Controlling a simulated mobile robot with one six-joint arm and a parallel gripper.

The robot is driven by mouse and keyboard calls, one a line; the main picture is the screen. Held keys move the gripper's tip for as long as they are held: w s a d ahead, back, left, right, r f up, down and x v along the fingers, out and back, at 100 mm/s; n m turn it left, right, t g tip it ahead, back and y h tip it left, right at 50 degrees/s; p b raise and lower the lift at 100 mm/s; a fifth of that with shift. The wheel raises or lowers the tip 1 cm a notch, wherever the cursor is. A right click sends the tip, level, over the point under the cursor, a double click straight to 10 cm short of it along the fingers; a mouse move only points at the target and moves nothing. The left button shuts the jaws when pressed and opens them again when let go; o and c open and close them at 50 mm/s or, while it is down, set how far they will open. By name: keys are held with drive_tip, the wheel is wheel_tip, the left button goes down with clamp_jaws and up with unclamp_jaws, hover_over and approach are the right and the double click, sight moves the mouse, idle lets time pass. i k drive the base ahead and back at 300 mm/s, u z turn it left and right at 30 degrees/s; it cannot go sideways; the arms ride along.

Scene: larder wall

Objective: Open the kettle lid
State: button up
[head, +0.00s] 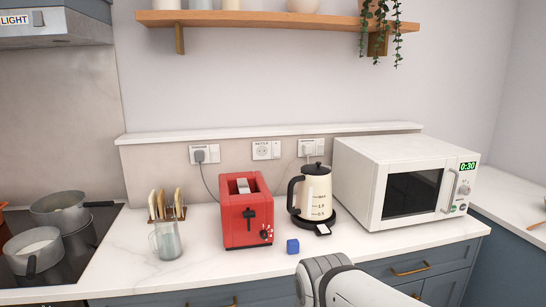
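A cream kettle (315,194) with a dark handle on its left side stands upright on its dark base between the red toaster and the microwave. Its black lid (317,169) sits on top and looks closed, with a small knob in the middle. A white arm part of mine shows at the bottom centre, in front of the counter and below the kettle. The fingertips of my gripper are not visible.
A red toaster (246,212) stands left of the kettle and a white microwave (404,182) right of it. A small blue cube (292,246) lies in front. A glass jug (166,241) is farther left. The counter's front strip (215,268) is clear.

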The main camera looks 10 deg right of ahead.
sight(312, 169)
drive_tip(key=u, duration=0.05)
drive_tip(key=i, duration=1.1)
drive_tip(key=z, duration=0.45)
